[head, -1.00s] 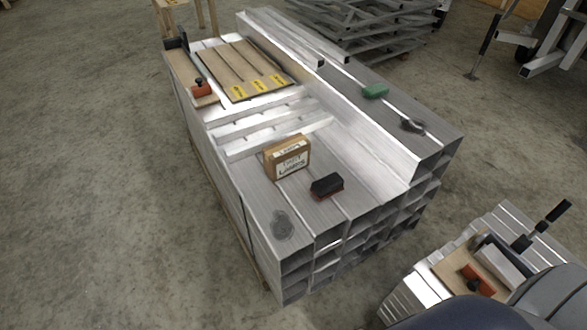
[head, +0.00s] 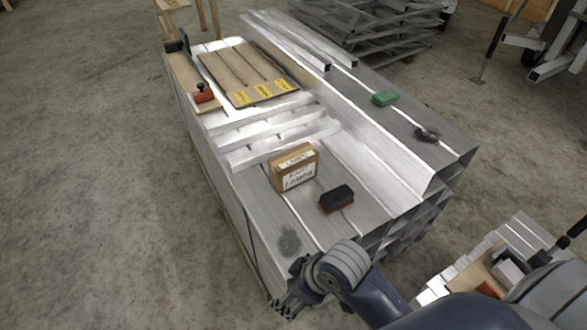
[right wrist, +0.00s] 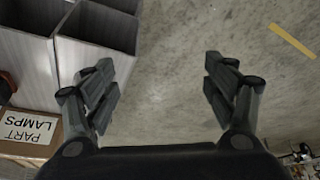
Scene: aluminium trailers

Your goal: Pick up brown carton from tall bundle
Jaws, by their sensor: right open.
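The brown carton (head: 293,167) stands upright on top of the tall bundle of aluminium tubes (head: 262,208), its white label facing the front. In the right wrist view the carton (right wrist: 28,130) shows at the left edge, its label reading "PART LAMPS" upside down. My right gripper (head: 287,303) is at the bundle's near corner, below and in front of the carton, apart from it. In the right wrist view my right gripper (right wrist: 162,82) is open, with only concrete floor between its fingers. My left gripper is not in view.
A black and red brush (head: 337,198) lies right of the carton, and a dark grey wad (head: 288,240) lies in front. A green block (head: 385,97) and a dark wad (head: 426,133) lie on the raised right side. A panel with yellow labels (head: 248,72) lies behind.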

